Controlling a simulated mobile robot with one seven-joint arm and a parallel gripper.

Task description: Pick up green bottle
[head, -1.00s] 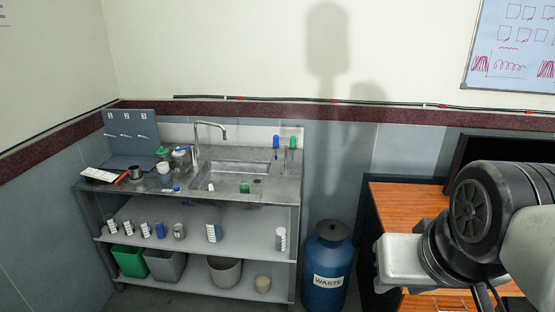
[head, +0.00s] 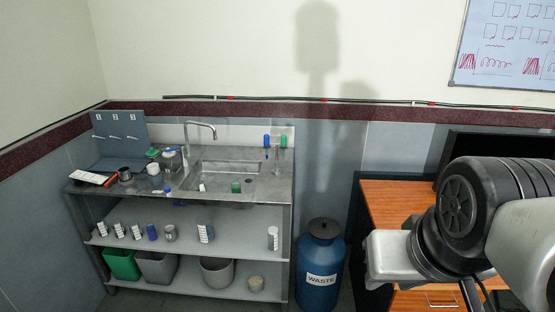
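A small green item (head: 236,187) stands at the front of the sink (head: 215,174). It may be the green bottle, but it is too small to tell. A green-topped container (head: 153,153) stands at the back left of the steel counter. A green-topped item (head: 283,141) hangs or stands at the counter's back right, beside a blue-topped one (head: 266,141). My arm shows at the right, well away from the counter. My gripper is out of view.
A blue waste drum (head: 320,268) stands right of the steel counter (head: 180,198). A wooden-topped desk (head: 395,205) is further right, below my arm. The counter's shelves hold several cups and bins, including a green bin (head: 122,264). A tap (head: 200,131) rises behind the sink.

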